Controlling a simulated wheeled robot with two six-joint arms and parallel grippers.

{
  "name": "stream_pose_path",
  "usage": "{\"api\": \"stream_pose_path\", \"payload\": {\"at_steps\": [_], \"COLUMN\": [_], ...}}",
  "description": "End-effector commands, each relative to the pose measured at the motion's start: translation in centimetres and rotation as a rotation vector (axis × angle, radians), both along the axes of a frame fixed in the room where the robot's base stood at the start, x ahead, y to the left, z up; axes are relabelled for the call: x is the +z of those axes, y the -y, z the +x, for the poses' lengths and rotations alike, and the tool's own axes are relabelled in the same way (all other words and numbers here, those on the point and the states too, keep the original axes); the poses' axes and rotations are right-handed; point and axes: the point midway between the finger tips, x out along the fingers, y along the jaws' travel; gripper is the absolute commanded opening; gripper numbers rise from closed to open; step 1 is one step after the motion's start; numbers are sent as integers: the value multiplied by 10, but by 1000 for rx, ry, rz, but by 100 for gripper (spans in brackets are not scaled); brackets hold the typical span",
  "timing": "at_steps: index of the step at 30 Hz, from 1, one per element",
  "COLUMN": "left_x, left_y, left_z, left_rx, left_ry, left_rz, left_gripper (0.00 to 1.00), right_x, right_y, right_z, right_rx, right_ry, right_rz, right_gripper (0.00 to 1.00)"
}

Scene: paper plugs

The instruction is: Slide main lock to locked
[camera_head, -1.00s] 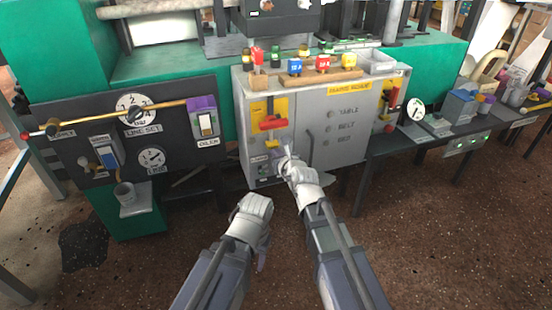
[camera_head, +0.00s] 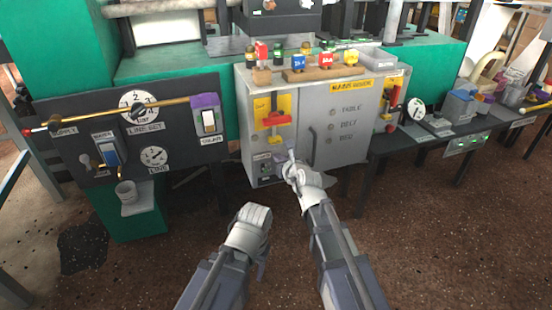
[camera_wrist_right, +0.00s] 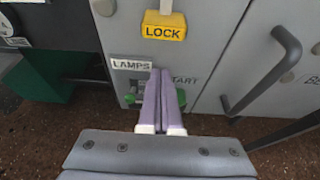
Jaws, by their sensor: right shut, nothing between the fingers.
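The grey cabinet (camera_head: 345,125) carries a yellow plate with a red switch handle (camera_head: 276,119) at its upper left. Below it is a small yellow block marked LOCK (camera_wrist_right: 163,26), seen large at the top of the right wrist view. My right gripper (camera_head: 290,157) is shut and empty in front of the cabinet's lower left. In the right wrist view its purple fingers (camera_wrist_right: 158,98) are together, below the LOCK block and apart from it in the picture, covering part of the LAMPS and START area. My left gripper (camera_head: 261,268) hangs low, its jaws unclear.
A green button (camera_wrist_right: 181,98) shows beside the fingers. A dark bar handle (camera_wrist_right: 268,75) stands out from the cabinet door to the right. A dark panel with gauges and a brass rod (camera_head: 130,116) stands left. Open floor lies in front.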

Motion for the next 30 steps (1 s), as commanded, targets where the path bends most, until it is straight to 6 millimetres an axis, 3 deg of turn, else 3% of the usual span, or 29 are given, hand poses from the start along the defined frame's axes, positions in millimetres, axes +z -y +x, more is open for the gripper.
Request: {"api": "stream_pose_path", "payload": {"at_steps": [1, 3, 13, 19, 30], "left_x": [10, 14, 32, 35, 36], "left_y": [0, 0, 0, 0, 0], "left_z": [0, 0, 0, 0, 0], "left_rx": [0, 0, -1, -2, -2], "left_ry": [0, -1, -2, -2, -2], "left_rz": [0, 0, 1, 1, 1], "left_gripper": [52, 52, 52, 52, 52], "right_x": [10, 14, 31, 35, 38], "right_y": [4, 8, 24, 28, 27], "right_z": [-15, -28, -77, -89, -89], "right_rx": [0, 0, 0, 1, -4], "right_ry": [0, -1, -2, -2, 6], "right_rz": [0, 1, -1, 0, 18], "right_gripper": [0, 0, 0, 0, 0]}}
